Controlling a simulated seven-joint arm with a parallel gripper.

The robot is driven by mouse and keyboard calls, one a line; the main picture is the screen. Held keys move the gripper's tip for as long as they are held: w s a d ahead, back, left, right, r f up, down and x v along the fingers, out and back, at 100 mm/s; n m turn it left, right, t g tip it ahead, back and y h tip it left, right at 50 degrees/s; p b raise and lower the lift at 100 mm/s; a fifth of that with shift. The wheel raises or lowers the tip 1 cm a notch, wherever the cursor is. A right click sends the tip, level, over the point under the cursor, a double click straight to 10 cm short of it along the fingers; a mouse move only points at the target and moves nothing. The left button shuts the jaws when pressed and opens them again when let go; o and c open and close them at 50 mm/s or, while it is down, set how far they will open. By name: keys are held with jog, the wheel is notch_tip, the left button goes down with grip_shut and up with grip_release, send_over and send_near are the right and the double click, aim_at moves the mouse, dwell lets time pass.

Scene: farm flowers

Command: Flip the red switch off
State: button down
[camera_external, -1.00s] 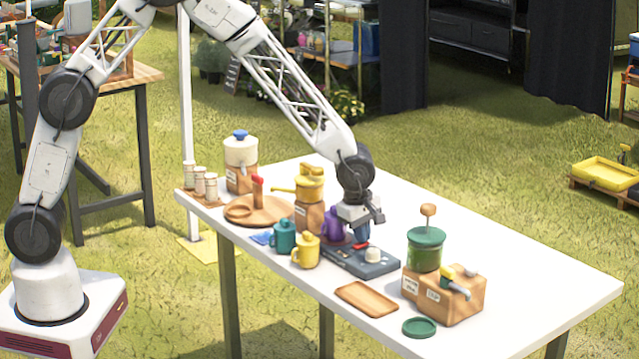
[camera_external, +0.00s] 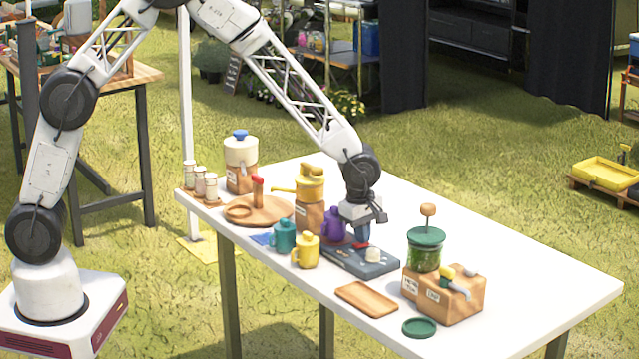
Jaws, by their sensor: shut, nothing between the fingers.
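The red switch (camera_external: 361,245) is a small red piece on top of a dark grey box (camera_external: 378,268), near the middle of the white table. A cream knob (camera_external: 373,255) sits on the same box, to the right of the switch. My gripper (camera_external: 362,238) points down directly over the red switch, shut and empty. Its fingertips are at or just above the switch; I cannot tell whether they touch it. The fingers hide the back of the switch, so its tilt is unclear.
A purple pot (camera_external: 334,224) stands close left of my gripper. Yellow (camera_external: 306,251) and teal (camera_external: 284,236) mugs stand left of the box. A green-lidded jar (camera_external: 425,250) stands to the right, and a wooden tray (camera_external: 367,299) lies in front. The table's back right is clear.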

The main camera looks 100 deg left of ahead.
aim_at(356, 245)
jog(key=shift+s+d+f, duration=0.25)
jog(key=shift+s+d, duration=0.3)
jog(key=shift+s, duration=0.15)
jog(key=shift+r, duration=0.9)
notch_tip(356, 245, up, 13)
jog(key=shift+s+d+f, duration=0.2)
jog(key=shift+s+d, duration=0.15)
jog(key=shift+d, duration=0.1)
jog(key=shift+w+r+t, duration=0.15)
jog(key=shift+w+t, duration=0.15)
jog(key=shift+w, duration=0.05)
jog(key=shift+a, duration=0.1)
jog(key=f, duration=0.4)
jog(key=w+a+f, duration=0.1)
jog(key=f, duration=0.9)
jog(key=shift+w+a, duration=0.25)
